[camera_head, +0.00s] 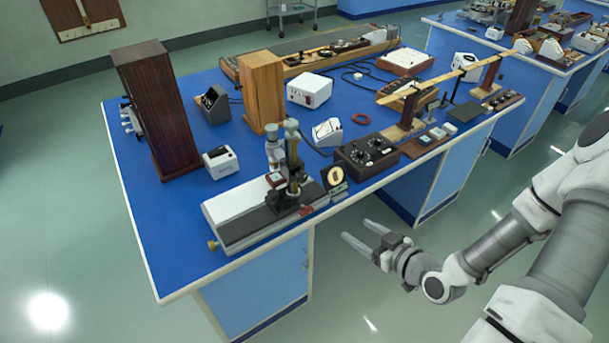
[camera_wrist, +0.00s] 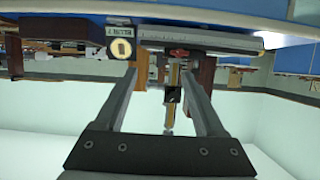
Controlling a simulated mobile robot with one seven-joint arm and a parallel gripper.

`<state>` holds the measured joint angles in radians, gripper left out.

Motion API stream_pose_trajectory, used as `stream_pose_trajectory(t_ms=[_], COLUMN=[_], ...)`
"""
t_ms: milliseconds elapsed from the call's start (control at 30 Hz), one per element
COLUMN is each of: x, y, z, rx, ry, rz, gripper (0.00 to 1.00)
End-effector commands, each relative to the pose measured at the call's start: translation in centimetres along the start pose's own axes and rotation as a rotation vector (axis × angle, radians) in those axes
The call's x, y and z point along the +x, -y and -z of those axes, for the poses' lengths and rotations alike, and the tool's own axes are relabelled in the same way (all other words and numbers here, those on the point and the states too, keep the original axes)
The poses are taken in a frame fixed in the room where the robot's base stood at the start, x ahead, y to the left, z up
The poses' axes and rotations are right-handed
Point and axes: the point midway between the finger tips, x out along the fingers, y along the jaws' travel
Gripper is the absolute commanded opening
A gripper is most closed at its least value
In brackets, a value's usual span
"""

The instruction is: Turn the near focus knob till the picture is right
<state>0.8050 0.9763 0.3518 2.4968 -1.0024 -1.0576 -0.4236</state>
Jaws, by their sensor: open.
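A microscope-like instrument (camera_head: 286,170) with grey upright tubes stands on a long grey base (camera_head: 245,222) at the bench's near edge. Beside it is a small dark panel with a round cream picture (camera_head: 336,174), which also shows upside down in the wrist view (camera_wrist: 121,48). The picture's detail is too small to judge. I cannot clearly make out the near focus knob; a small red part (camera_head: 306,210) shows low on the instrument's near side. My gripper (camera_head: 358,232) is open and empty, in front of the bench's edge, apart from the instrument. Its fingers also show in the wrist view (camera_wrist: 160,75).
A brass knob (camera_head: 212,245) is at the base's left end. Wooden boxes (camera_head: 262,90) stand farther back on the blue bench (camera_head: 180,255). The floor in front is clear.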

Motion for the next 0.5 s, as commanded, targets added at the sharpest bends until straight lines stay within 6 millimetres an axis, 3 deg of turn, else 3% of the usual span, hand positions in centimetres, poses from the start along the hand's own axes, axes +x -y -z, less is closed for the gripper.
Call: stream_pose_trajectory(t_ms=[100, 200, 500], x=[-1.0, -1.8, -2.3], y=[2.7, 3.9, 4.8], z=[1.8, 3.4, 5.1], rx=[0.045, 0.071, 0.093], ry=[-0.160, -0.270, -0.388], rz=[0.025, 0.026, 0.015], gripper=[0.72, 0.72, 0.72])
